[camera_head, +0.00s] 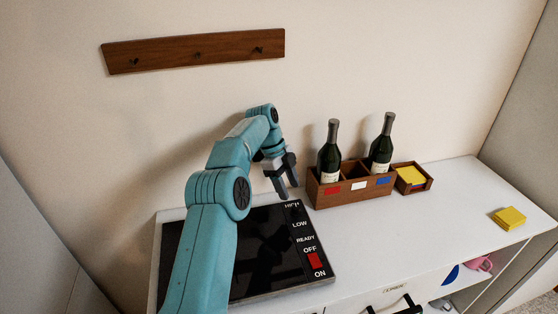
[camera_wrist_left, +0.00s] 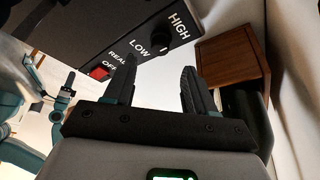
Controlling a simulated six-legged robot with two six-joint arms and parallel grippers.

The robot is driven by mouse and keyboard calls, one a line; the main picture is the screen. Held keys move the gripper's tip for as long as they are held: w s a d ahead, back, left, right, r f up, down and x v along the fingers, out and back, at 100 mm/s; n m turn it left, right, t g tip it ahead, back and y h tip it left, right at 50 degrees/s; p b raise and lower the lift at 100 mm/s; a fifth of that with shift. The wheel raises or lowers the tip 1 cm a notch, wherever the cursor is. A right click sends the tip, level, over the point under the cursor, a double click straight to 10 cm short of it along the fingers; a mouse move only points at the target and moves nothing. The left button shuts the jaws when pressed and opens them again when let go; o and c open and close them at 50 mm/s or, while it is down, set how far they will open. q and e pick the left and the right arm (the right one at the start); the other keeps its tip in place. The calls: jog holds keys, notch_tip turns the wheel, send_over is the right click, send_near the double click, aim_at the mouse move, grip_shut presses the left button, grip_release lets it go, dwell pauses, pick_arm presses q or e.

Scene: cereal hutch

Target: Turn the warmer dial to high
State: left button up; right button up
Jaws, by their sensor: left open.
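The warmer (camera_head: 265,246) is a black flat-topped unit at the left of the white counter. Its right edge carries the labels HIGH, LOW, READY, OFF and ON, and a red switch (camera_head: 315,261). The black dial (camera_wrist_left: 159,38) shows in the left wrist view between LOW and HIGH; I cannot tell its exact setting. My left gripper (camera_head: 283,193) is open and empty near the HIGH end of the warmer. In the left wrist view the fingertips (camera_wrist_left: 158,70) are just short of the dial, apart from it in the picture. My right gripper is not in view.
A wooden crate (camera_head: 350,192) with two bottles stands right of my left gripper, close by. A small wooden tray (camera_head: 415,187) holds yellow cards; a yellow stack (camera_head: 508,218) lies farther right. A peg rail (camera_head: 195,52) hangs on the wall. The counter's middle right is clear.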

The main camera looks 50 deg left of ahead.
pick_arm(q)
jog(key=p+v, duration=0.8)
jog(key=v, duration=0.1)
jog(key=shift+a+r+p, duration=0.2)
jog(key=shift+r+p, duration=0.15)
jog(key=shift+s+d, duration=0.1)
jog(key=shift+s, duration=0.15)
